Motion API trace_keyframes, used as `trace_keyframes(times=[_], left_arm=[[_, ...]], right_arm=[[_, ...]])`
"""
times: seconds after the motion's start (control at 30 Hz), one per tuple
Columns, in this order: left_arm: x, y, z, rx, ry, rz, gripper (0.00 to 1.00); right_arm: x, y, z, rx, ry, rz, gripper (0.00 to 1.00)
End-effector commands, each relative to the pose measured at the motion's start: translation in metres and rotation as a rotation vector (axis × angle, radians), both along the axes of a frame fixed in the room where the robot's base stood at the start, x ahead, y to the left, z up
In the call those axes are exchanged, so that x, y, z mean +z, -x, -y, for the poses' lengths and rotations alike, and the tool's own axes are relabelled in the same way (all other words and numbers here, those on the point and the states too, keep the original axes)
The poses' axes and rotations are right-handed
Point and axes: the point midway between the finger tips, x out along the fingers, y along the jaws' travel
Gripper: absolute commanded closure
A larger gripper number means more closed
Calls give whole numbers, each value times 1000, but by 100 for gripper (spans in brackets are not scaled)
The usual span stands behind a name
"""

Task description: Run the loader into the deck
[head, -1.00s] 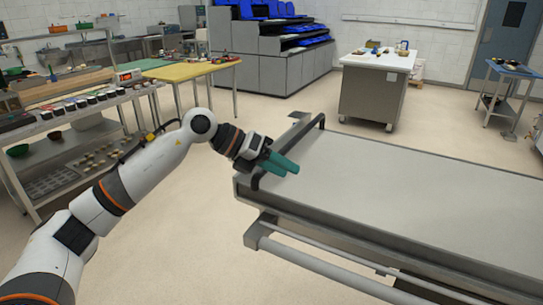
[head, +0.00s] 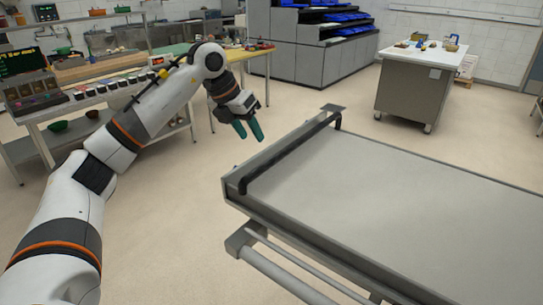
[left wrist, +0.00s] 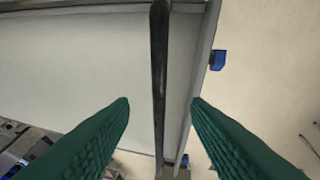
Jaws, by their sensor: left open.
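The loader (head: 390,205) is a long flat grey bed on a metal frame, reaching from the middle of the head view to the right edge. A black bar handle (head: 290,152) runs across its near end. My left gripper (head: 249,131) is open and empty, with two green fingers pointing down, left of the handle and apart from it. In the left wrist view the handle (left wrist: 159,85) runs upright between the two open fingers (left wrist: 160,101), with the pale loader bed (left wrist: 80,65) to its left. The deck oven does not show. My right gripper is out of view.
A light tube rail (head: 285,272) runs along the loader's lower front. A shelf bench with small containers (head: 90,103) and a yellow table (head: 245,54) stand at the back left. A steel cabinet (head: 408,90) stands at the back right. The floor between is clear.

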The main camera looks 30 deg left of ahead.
Motion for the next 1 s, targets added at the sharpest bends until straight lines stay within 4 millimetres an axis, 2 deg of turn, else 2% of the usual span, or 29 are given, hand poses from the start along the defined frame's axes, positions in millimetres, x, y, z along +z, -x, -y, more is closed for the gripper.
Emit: trace_keyframes(times=[0.1, 0.2, 0.33, 0.5, 0.63, 0.9, 0.93, 1.0], left_arm=[[-23, -8, 6, -3, 1, -6, 57], [-41, -16, 11, -4, 1, -5, 57], [-63, -25, 16, -4, 2, -4, 57], [-82, -33, 21, -3, 3, -3, 57], [-89, -36, 22, -3, 1, -1, 57], [-91, -37, 22, -3, 1, 0, 57], [-91, -37, 22, -3, 1, 0, 58], [-91, -37, 22, -3, 1, 0, 70]], right_arm=[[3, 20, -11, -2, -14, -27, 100], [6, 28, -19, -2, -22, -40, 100], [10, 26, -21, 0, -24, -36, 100], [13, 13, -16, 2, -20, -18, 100], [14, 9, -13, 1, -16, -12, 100], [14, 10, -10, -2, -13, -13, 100], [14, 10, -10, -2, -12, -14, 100], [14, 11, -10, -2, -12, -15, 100]])
